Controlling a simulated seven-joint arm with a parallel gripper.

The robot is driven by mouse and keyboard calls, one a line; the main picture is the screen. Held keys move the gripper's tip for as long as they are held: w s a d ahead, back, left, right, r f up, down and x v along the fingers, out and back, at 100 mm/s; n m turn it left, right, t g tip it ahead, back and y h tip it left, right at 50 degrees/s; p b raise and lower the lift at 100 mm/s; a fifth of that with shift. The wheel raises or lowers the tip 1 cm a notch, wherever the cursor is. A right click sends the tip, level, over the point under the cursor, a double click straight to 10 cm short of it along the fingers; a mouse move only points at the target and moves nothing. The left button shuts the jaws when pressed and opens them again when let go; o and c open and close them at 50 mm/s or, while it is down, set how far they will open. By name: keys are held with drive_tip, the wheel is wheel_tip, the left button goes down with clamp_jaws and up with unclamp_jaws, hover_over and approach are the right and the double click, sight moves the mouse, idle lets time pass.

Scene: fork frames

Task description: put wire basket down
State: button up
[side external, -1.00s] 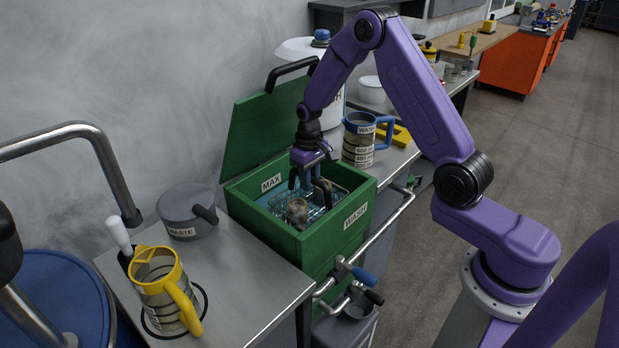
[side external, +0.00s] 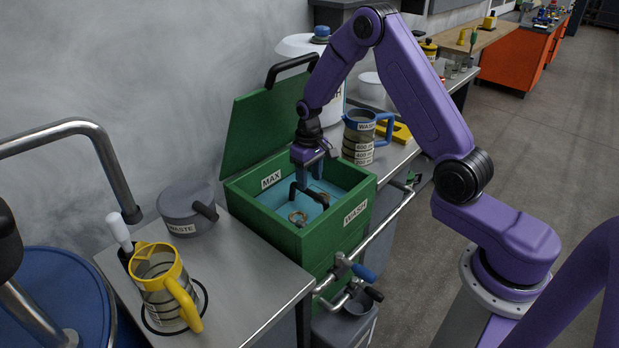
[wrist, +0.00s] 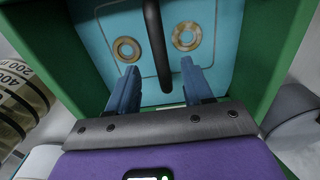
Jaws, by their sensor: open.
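The wire basket shows now mainly as its black handle (side external: 296,192), standing out of the blue liquid in the green wash tank (side external: 335,232); its mesh is hidden under the surface. The handle is also a dark bar in the wrist view (wrist: 155,40). Two brass-coloured rings (wrist: 126,49) (wrist: 186,36) show one on each side of it. My gripper (side external: 312,180) is over the tank at the handle. In the wrist view its blue fingers (wrist: 160,78) are apart, with the handle's end between them and visible gaps on both sides.
The tank's green lid (side external: 262,125) stands open at the back. A grey waste pot (side external: 185,212) and a yellow jug (side external: 160,285) stand to the left. A blue-handled wash jug (side external: 358,140) stands close behind the tank on the right. Pipes and valves (side external: 350,268) run along the front.

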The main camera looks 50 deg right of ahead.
wheel_tip(320, 180, up, 6)
drive_tip(key=s+a+r+n, duration=0.3)
drive_tip(key=s+a+r, duration=0.1)
drive_tip(key=s+a, duration=0.25)
drive_tip(key=s+a+r+n, duration=0.35)
drive_tip(key=s+a, duration=0.25)
drive_tip(key=s, duration=0.2)
drive_tip(key=s+d+r+n, duration=0.1)
drive_tip(key=s+n, duration=0.2)
drive_tip(key=s, duration=0.7)
drive_tip(key=s+d+r+n, duration=0.1)
drive_tip(key=s+r+n, duration=0.1)
drive_tip(key=s, duration=0.8)
drive_tip(key=shift+n, duration=0.55)
